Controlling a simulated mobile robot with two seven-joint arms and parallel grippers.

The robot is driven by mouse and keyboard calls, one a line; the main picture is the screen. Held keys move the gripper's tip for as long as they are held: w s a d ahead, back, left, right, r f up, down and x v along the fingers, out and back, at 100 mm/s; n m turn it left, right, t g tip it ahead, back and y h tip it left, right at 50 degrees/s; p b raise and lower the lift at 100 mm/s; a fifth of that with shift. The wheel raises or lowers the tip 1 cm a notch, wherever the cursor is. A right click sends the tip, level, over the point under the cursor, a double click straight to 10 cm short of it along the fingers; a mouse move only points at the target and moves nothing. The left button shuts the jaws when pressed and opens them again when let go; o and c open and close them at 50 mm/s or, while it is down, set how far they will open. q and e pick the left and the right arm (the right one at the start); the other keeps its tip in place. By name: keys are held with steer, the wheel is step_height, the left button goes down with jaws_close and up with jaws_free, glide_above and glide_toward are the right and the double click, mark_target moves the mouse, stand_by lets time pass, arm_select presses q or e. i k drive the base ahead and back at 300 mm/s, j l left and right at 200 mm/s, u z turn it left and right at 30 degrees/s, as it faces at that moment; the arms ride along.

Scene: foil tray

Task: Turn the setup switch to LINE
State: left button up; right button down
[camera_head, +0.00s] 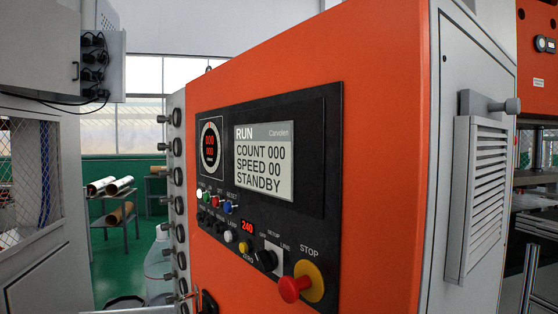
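The setup switch is a black rotary knob (265,261) on the lower part of the dark control panel (310,200). OFF, SETUP and LINE are printed around it, with LINE on its right beside a pale plate (274,248). The knob is too small for me to tell clearly which mark it points to. The screen (264,160) above reads RUN, COUNT 000, SPEED 00, STANDBY. Neither of my grippers is in view.
A red STOP button (292,289) on a yellow base sits close to the right of the switch. The orange cabinet (385,130) fills the middle.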

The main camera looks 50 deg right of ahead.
mark_target(267, 260)
steer(key=k+z, duration=0.2)
steer(key=z, duration=0.15)
steer(key=k+l+z, duration=0.1)
steer(key=z, duration=0.25)
steer(key=j+z, duration=0.1)
steer(key=z, duration=0.25)
steer(key=j+z, duration=0.1)
steer(key=z, duration=0.25)
steer(key=j+z, duration=0.1)
steer(key=z, duration=0.25)
steer(key=i+j, duration=0.4)
